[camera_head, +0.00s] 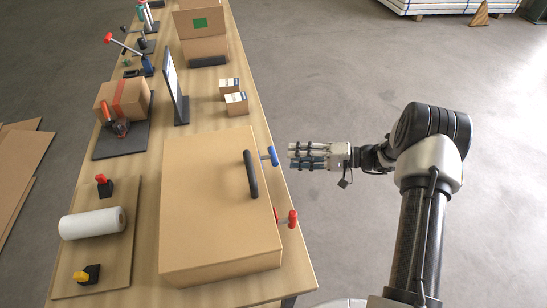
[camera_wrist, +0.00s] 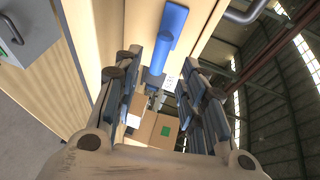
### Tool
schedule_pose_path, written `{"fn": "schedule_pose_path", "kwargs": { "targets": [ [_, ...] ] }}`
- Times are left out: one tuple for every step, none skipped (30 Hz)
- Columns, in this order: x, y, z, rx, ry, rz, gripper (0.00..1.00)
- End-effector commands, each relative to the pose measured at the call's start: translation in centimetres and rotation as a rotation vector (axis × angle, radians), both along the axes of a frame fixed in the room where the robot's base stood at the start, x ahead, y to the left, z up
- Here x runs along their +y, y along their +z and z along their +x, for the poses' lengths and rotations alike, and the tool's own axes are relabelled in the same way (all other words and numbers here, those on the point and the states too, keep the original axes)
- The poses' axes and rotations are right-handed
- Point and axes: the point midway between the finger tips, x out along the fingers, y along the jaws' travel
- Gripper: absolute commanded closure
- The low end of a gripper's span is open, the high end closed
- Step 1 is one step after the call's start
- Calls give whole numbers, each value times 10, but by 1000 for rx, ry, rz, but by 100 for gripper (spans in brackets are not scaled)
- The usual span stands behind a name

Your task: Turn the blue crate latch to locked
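The large brown crate (camera_head: 215,215) lies on the table with a black handle (camera_head: 251,174) on its right part. The blue crate latch (camera_head: 273,156) sticks out from the crate's right side, its bar roughly along that edge. It also shows in the wrist view (camera_wrist: 172,28), large and ahead of the fingers. A red latch (camera_head: 291,218) sits on the same side, nearer. My gripper (camera_head: 291,154) is just right of the blue latch, pointing left at it, with a small apparent gap. In the wrist view its fingers (camera_wrist: 158,78) are apart, with nothing visibly held.
Two small boxes (camera_head: 236,103), a dark upright panel (camera_head: 175,85) and a larger open carton (camera_head: 203,40) stand beyond the crate. A board with a white roll (camera_head: 92,223) lies left. The floor right of the table is open around my arm.

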Motion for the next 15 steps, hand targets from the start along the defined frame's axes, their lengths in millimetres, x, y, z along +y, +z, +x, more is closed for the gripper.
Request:
{"fn": "schedule_pose_path", "kwargs": {
  "targets": [
    [13, -3, 1, 0, 5, 0, 62],
    [19, -5, 1, 1, 4, 0, 62],
    [27, -6, 2, 1, 4, -1, 62],
    [33, -7, 3, 0, 5, 0, 62],
    [39, -8, 4, 0, 3, 0, 62],
    [46, -9, 5, 0, 4, 0, 62],
    [50, -10, 5, 0, 4, -1, 62],
    [55, -11, 6, 0, 2, -1, 62],
    [60, -12, 7, 0, 2, -1, 62],
    [64, -12, 7, 0, 3, -1, 62],
    [66, -13, 8, 0, 2, -1, 62],
    [70, -13, 8, -1, 1, 0, 62],
    [72, -13, 9, -1, 1, 0, 62],
    [74, -14, 9, -1, 1, 0, 62],
    [76, -14, 9, -1, 1, 0, 62]
  ]
}}
